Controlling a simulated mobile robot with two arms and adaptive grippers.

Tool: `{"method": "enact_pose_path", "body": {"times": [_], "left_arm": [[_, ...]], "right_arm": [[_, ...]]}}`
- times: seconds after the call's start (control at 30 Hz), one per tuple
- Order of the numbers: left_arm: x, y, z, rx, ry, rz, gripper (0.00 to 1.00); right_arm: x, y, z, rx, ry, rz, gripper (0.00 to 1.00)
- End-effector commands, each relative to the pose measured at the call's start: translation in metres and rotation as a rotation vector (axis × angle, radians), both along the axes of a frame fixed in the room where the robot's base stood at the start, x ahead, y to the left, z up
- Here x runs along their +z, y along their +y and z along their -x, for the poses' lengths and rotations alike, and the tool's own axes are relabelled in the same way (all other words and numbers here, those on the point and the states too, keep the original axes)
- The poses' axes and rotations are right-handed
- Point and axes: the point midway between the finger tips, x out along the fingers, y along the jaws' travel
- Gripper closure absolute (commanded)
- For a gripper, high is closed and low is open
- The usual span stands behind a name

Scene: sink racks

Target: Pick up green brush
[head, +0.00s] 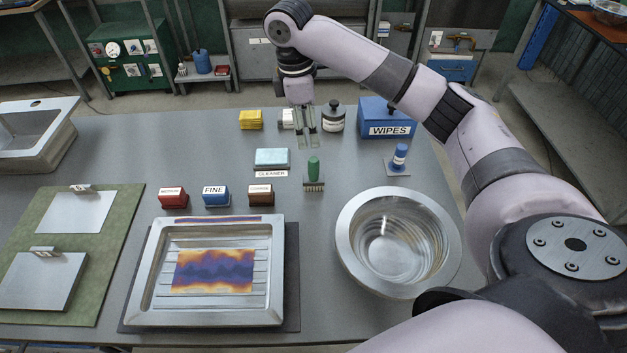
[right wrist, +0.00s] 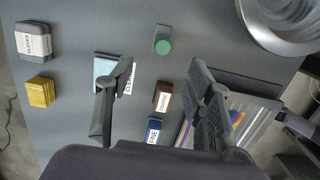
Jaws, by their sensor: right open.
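The green brush (head: 313,167) stands upright on the grey table, green handle up and bristle block down, to the right of the light-blue sponge (head: 272,157) and its CLEANER label. My right gripper (head: 308,145) is open and empty, pointing down above the table, just behind the brush in the head view. No contact with the brush shows. My left gripper is in neither view.
A metal bowl (head: 350,235) stands front right of the brush. A metal tray (head: 150,270) lies front left. Small red, blue and brown blocks stand behind the tray.

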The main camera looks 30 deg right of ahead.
Motion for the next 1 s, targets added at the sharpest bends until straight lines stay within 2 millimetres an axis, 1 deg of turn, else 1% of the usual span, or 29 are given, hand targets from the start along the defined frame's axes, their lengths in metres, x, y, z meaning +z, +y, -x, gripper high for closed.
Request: {"method": "enact_pose_path", "body": {"times": [0.03,0.07,0.3,0.4,0.5,0.67,0.73,0.9,1.0], "left_arm": [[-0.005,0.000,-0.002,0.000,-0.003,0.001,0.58],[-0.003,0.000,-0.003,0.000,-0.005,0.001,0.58],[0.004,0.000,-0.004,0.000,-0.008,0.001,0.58],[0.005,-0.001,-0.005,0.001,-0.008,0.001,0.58],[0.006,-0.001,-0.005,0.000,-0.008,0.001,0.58],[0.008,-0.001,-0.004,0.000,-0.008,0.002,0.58],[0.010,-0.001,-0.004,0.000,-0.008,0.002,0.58],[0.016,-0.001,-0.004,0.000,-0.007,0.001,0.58],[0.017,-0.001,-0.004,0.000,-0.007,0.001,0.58]], "right_arm": [[-0.014,0.000,0.002,0.000,0.006,-0.001,0.52],[-0.018,-0.001,0.002,-0.001,0.007,-0.001,0.52],[-0.068,-0.007,0.006,0.000,0.006,0.002,0.52],[-0.086,-0.009,0.007,0.000,0.004,0.001,0.52],[-0.098,-0.010,0.007,0.000,0.003,0.001,0.52],[-0.108,-0.011,0.008,0.000,0.002,0.001,0.52],[-0.115,-0.011,0.009,0.000,0.003,0.002,0.52],[-0.141,-0.011,0.013,0.000,0.004,0.001,0.52],[-0.152,-0.013,0.013,0.001,0.002,0.001,0.52]]}}
